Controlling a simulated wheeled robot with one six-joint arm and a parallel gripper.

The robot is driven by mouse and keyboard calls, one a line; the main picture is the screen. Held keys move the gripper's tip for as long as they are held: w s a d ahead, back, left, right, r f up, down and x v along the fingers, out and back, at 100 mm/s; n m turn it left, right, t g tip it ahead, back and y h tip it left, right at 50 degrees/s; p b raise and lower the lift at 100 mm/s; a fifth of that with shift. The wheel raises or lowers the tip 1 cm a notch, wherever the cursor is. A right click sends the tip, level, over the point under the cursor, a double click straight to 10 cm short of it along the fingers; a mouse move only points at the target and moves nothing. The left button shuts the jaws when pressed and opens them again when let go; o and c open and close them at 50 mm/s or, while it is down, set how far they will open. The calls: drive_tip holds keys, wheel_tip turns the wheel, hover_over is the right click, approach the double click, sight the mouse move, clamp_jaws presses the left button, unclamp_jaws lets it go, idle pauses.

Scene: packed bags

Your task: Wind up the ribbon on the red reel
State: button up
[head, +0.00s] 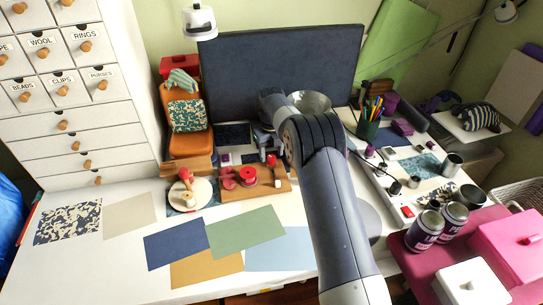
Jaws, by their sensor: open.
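In the head view, a red reel (248,176) stands on a low wooden board (252,193) on the white table. Red ribbon seems to lie beside it at the left (229,181), but it is too small to make out its end. A small red knob (271,160) and a pale peg (277,183) are at the board's right side. My arm reaches over from the lower right. My gripper (264,148) is small and partly hidden by my arm, just behind the board and apart from the reel. It is open and appears empty.
Coloured sheets (247,232) lie in front. A dark panel (240,70) rises behind. Cans (425,230) and a pen cup (368,128) stand to the right.

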sight(272, 157)
wheel_tip(272, 157, up, 9)
idle(0.3)
